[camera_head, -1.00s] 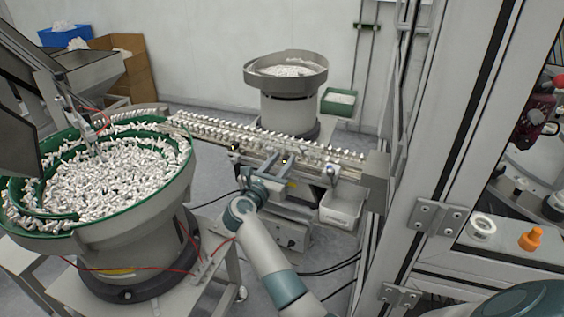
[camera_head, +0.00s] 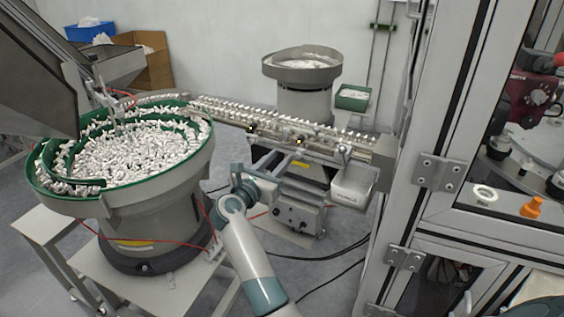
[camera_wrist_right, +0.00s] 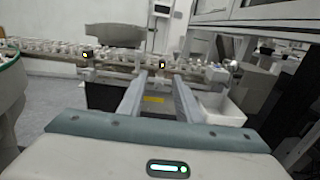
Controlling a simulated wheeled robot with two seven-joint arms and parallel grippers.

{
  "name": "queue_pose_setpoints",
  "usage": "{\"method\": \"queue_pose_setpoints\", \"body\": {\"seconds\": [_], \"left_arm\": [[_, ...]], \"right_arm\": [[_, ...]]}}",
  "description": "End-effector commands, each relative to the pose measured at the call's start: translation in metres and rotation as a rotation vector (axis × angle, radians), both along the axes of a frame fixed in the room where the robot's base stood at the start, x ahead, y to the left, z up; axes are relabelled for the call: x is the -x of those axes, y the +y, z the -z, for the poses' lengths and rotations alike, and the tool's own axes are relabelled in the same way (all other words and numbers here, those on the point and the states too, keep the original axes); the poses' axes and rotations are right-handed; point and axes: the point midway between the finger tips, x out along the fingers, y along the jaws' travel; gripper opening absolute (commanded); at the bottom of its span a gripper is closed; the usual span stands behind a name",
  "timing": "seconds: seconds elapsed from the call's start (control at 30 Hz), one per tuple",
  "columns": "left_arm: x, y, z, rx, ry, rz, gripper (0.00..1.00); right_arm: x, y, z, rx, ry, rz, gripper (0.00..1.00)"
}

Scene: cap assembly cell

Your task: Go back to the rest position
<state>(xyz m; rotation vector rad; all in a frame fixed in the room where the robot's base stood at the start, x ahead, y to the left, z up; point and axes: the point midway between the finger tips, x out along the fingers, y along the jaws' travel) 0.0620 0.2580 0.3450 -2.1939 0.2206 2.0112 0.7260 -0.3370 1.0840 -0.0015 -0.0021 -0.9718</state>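My right gripper (camera_head: 290,158) reaches in on the arm from the bottom middle of the head view. It is in front of the feeder rail (camera_head: 245,117), a little below its front edge. In the right wrist view my right gripper (camera_wrist_right: 157,78) has its two fingers well apart, with nothing held between them. The rail (camera_wrist_right: 120,66) with its row of small white parts crosses beyond the fingertips. My left gripper is in neither view.
A green-lined bowl feeder (camera_head: 160,205) full of white parts stands left of my arm. A second bowl feeder (camera_head: 303,70) stands behind the rail. A white bin (camera_head: 353,187) hangs at the rail's right end. The machine frame (camera_head: 437,170) closes off the right. Cables lie on the floor.

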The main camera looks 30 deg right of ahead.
Motion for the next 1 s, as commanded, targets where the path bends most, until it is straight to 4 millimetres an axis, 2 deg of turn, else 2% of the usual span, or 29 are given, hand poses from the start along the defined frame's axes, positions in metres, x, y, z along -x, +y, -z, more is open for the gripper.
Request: {"method": "queue_pose_setpoints", "body": {"seconds": [0.53, 0.67, 0.77, 0.87, 0.97, 1.0], "left_arm": [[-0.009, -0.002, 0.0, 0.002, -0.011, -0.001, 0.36], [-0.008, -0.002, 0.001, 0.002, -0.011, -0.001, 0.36], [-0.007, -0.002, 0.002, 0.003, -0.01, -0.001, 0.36], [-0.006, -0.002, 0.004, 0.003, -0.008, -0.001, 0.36], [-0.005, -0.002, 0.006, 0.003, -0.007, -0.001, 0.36], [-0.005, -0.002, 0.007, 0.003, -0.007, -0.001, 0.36]], "right_arm": [[0.0, 0.001, 0.001, 0.001, 0.002, 0.0, 0.31], [0.0, 0.001, 0.009, 0.044, 0.036, -0.008, 0.31], [-0.001, 0.004, 0.025, 0.144, 0.106, -0.027, 0.31], [-0.002, 0.013, 0.055, 0.315, 0.231, -0.068, 0.31], [-0.003, 0.029, 0.103, 0.555, 0.409, -0.141, 0.31], [-0.002, 0.037, 0.124, 0.653, 0.482, -0.178, 0.31]]}}
